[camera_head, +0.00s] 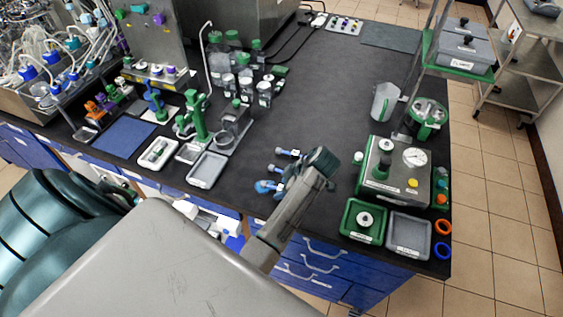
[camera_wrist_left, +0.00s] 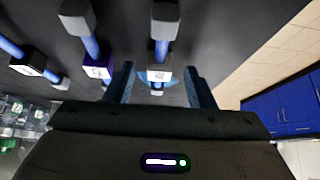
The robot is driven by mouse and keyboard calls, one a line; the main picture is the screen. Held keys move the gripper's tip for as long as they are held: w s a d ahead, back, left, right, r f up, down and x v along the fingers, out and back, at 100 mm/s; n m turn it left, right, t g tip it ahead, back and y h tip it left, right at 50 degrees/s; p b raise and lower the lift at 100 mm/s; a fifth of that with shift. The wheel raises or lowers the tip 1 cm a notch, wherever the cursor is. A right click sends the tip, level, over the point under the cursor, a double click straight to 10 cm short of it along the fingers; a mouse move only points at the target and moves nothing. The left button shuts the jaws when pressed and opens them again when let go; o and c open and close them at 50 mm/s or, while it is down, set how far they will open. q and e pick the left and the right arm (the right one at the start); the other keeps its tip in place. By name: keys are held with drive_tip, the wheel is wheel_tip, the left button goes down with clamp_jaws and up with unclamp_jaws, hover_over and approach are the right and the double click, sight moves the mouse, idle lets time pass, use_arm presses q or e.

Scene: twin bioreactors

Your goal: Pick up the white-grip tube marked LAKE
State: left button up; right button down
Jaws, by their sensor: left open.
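In the left wrist view, a blue tube with a white grip (camera_wrist_left: 160,73) and grey end caps lies between the spread fingers of my left gripper (camera_wrist_left: 160,80). The gripper is open; I cannot tell whether the fingers touch the tube. The marking on the white grip is too small to read. Left of it lie a tube with a purple grip (camera_wrist_left: 97,67) and a tube with a black grip (camera_wrist_left: 29,62). In the head view, tubes (camera_head: 289,152) lie on the dark bench beside my left gripper (camera_head: 284,184), which partly hides the nearest. My right gripper is not in view.
A grey tray (camera_head: 208,168) and a blue mat (camera_head: 126,137) lie to the left. A grey-green machine (camera_head: 395,172), a green tray (camera_head: 349,226) and another grey tray (camera_head: 397,248) stand to the right. The bench's front edge is near.

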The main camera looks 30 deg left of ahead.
use_arm(q)
drive_tip(key=shift+f, duration=0.15)
drive_tip(key=c, duration=1.1)
drive_tip(key=shift+o, duration=0.2)
drive_tip(key=shift+w+r, duration=0.1)
drive_tip(key=shift+r, duration=0.1)
